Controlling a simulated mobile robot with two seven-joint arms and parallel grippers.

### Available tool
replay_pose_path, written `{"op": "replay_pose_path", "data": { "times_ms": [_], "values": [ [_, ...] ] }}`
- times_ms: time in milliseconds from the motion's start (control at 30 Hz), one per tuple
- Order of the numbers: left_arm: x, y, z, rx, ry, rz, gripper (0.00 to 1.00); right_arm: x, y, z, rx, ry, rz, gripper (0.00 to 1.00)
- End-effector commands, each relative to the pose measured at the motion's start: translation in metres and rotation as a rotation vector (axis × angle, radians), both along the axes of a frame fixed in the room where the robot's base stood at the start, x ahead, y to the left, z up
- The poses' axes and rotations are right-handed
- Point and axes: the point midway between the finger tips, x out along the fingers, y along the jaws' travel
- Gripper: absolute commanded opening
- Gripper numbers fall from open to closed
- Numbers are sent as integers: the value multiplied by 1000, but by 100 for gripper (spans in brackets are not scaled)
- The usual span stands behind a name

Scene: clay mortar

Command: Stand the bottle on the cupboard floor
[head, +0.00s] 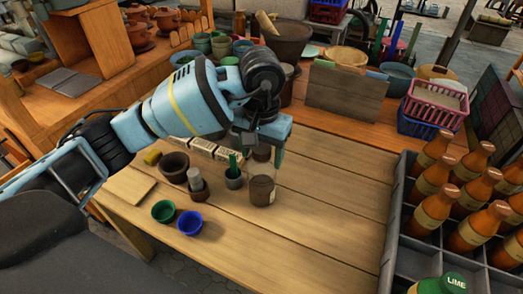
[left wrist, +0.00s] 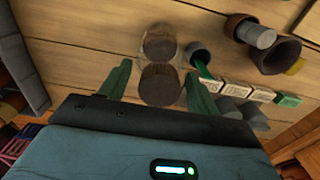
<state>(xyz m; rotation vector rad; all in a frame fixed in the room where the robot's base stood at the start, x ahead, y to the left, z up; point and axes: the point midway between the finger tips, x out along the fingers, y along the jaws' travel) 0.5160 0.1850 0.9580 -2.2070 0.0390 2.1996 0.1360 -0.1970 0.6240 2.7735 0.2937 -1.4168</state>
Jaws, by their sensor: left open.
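Several bottles with orange-brown bodies and pale labels (head: 432,208) stand in a grey divided crate (head: 396,222) at the right of the head view. A bottle with a green cap marked LIME (head: 448,284) shows at the bottom edge, mostly cut off. I cannot tell which bottle is meant. My left gripper (head: 265,163) is open over the table, pointing down, with no bottle in it.
Green (head: 163,211) and blue (head: 190,222) cups stand near the table's front edge. A pink basket (head: 434,103) sits at the back right. The planks between gripper and crate are clear.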

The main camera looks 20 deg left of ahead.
Motion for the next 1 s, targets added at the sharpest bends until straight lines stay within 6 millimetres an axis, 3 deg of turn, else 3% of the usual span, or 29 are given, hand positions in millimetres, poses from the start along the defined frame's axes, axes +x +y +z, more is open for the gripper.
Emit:
{"op": "replay_pose_path", "data": {
  "times_ms": [267,700,1000],
  "values": [
    [1,0,21,0,-4,0,62,2,0,2,0,-5,0,83],
    [0,0,105,1,-5,1,62,6,0,7,0,-14,0,83],
    [0,0,124,0,0,1,62,7,0,9,0,-18,0,83]
  ]
}}
